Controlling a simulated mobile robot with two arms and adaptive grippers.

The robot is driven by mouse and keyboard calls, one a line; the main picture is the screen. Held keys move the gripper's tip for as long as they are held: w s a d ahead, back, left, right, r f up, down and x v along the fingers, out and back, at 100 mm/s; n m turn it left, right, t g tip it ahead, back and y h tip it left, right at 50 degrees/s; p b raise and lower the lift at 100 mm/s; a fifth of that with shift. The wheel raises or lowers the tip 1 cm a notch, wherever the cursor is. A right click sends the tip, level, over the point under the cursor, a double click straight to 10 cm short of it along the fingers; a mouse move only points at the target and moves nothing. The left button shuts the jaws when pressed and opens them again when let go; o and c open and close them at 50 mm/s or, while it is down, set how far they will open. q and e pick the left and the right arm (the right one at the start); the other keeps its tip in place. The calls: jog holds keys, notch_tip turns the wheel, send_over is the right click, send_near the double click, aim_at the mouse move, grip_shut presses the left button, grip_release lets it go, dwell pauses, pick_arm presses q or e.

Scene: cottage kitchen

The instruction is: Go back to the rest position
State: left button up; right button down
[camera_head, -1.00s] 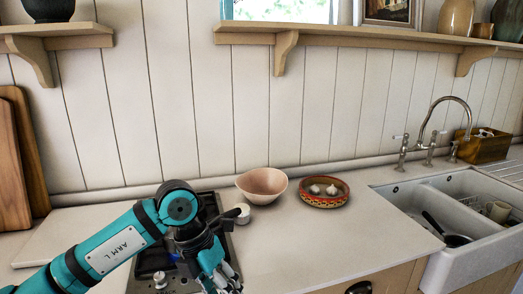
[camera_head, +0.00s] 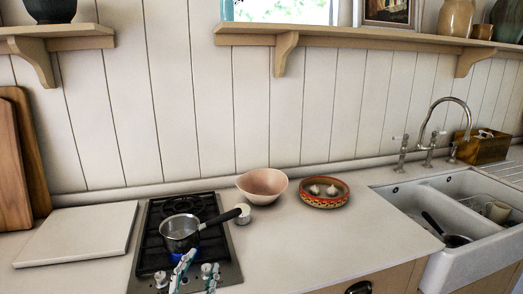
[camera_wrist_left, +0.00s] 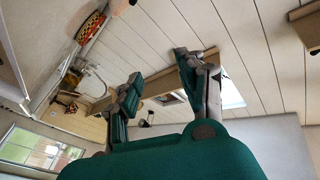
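My left gripper (camera_head: 196,275) shows only by its fingertips at the bottom edge of the head view, in front of the hob. In the left wrist view its two fingers (camera_wrist_left: 160,88) stand apart with nothing held between them. The rest of the left arm is out of the head view. My right gripper is in neither view.
A steel saucepan (camera_head: 181,232) with a dark handle stands on the black hob (camera_head: 155,212), with blue flame showing below it. A small white cup (camera_head: 243,214), a pink bowl (camera_head: 263,184) and a patterned dish (camera_head: 325,193) with garlic stand right. A white board (camera_head: 80,234) lies left. The sink (camera_head: 465,184) is far right.

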pick_arm(q)
jog(key=s+a+f+n+g+y, duration=0.2)
jog(key=s+a+f+g, duration=0.15)
jog(key=f, duration=0.45)
jog(key=s+a+f+n+g+y, duration=0.25)
jog(key=s+f+g, duration=0.2)
jog(key=f, duration=0.35)
jog(key=s+a+f+g+h, duration=0.1)
jog(key=s+f+g, duration=0.35)
jog(key=s, duration=0.45)
jog(key=s+a+f+g, duration=0.1)
jog(key=s+f+g, duration=0.4)
jog(key=s, duration=0.4)
notch_tip(320, 180, down, 29)
jog(key=s, duration=0.3)
jog(key=s+a+f, duration=0.3)
jog(key=s+f, duration=1)
jog(key=s, duration=0.2)
jog(key=shift+f+g, duration=0.3)
jog(key=shift+g, duration=0.15)
